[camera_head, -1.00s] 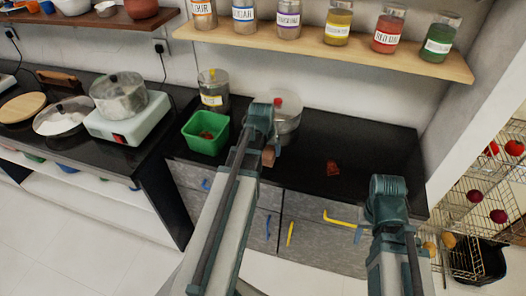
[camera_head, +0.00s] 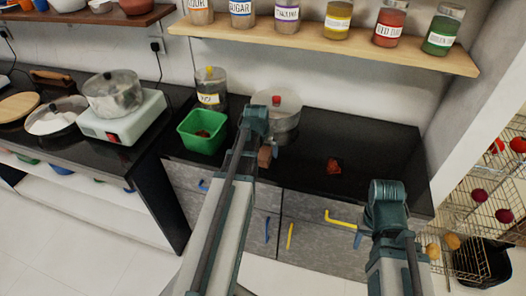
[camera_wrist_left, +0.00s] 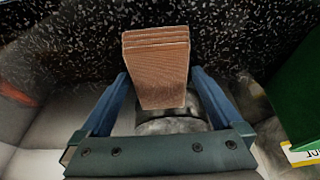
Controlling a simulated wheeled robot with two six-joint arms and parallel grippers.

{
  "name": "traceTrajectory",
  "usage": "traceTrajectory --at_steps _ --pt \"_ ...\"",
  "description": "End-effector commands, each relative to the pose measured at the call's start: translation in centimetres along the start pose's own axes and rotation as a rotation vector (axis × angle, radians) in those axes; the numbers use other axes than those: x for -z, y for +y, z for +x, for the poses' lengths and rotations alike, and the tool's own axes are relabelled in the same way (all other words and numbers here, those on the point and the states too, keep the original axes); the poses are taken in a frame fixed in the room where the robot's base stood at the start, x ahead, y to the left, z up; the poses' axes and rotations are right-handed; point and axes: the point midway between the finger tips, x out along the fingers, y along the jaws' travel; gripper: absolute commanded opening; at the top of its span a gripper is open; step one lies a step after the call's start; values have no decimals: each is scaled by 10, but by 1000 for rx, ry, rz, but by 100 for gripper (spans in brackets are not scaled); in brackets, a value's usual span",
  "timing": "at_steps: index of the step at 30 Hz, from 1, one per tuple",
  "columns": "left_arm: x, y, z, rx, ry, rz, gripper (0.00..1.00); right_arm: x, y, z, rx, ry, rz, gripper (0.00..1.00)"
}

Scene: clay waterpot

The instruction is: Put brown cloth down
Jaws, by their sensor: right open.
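The brown cloth (camera_wrist_left: 155,65) is a folded, ribbed block between the two blue fingertips of my left gripper (camera_wrist_left: 160,78). The fingertips appear to press on its sides, so the gripper looks shut on it. In the head view the cloth (camera_head: 264,156) shows just right of the left gripper (camera_head: 254,135), in front of the clear-lidded pot (camera_head: 284,120) and over the black counter (camera_head: 300,180). I cannot tell its exact height above the counter. My right gripper (camera_head: 384,215) is open in front of the counter at the right, its fingers mostly hidden.
A green tub (camera_head: 203,130) and a yellow-topped jar (camera_head: 210,88) stand left of the pot. A crumpled red piece (camera_head: 333,166) lies on the counter to the right, with bare counter around it. A shelf of jars (camera_head: 330,45) hangs above.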

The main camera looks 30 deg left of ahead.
Motion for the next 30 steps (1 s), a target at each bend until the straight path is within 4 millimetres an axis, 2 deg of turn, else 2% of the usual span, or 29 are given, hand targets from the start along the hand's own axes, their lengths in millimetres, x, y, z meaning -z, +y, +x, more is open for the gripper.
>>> traceTrajectory --at_steps 8,14,20,30 --pt "0 0 -1 0 0 0 100 0 0 -1 0 0 0 50" --pt "2 0 -11 0 0 0 100 -1 1 -11 0 0 0 50" --pt "2 0 -35 0 0 0 100 -2 3 -34 0 0 0 50" --pt "2 0 -88 0 0 0 100 -5 8 -84 0 0 0 50"
